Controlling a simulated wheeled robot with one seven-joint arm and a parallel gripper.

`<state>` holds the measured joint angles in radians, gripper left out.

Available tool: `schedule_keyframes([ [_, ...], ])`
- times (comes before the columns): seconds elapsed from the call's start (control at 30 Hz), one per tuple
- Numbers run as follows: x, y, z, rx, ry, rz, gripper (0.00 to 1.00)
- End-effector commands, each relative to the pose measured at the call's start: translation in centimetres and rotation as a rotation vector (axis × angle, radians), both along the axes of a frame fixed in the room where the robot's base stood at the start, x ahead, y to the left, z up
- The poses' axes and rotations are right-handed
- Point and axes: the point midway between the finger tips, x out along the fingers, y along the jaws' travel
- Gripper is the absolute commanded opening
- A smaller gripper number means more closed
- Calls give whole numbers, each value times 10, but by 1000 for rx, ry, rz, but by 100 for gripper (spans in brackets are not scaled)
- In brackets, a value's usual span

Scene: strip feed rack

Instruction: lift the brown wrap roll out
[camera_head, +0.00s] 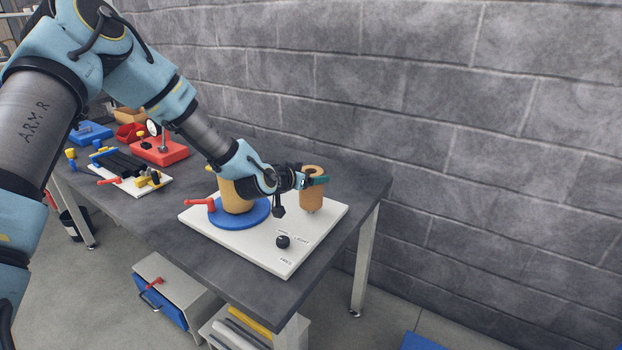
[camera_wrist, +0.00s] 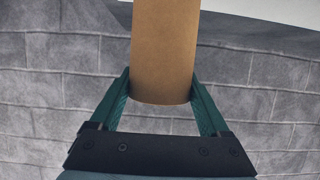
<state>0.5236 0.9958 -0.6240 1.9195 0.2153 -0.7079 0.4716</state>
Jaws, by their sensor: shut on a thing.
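The brown wrap roll (camera_head: 312,194) is an upright brown cylinder at the right rear of the white board (camera_head: 266,256). My gripper (camera_head: 316,181) reaches it from the left, with its green fingers on either side of the roll's upper part. In the wrist view the roll (camera_wrist: 164,50) stands between the two fingers, and my gripper (camera_wrist: 161,78) is shut on it. A small pale piece shows under the roll's lower end; I cannot tell whether the roll is clear of the board.
A wider tan roll (camera_head: 236,199) stands on a blue disc (camera_head: 247,217) beside a red handle (camera_head: 198,203), partly behind my wrist. A black knob (camera_head: 283,241) is at the board's front. The block wall (camera_head: 450,120) rises behind the table (camera_head: 240,285). A red fixture (camera_head: 160,151) stands farther left.

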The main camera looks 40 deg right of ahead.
Motion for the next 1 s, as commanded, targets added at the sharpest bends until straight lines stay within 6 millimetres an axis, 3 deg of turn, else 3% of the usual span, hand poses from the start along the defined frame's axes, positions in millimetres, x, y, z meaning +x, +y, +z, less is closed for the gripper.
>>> schedule_keyframes([
  [1.0,0,0,58,-1,0,0,10],
])
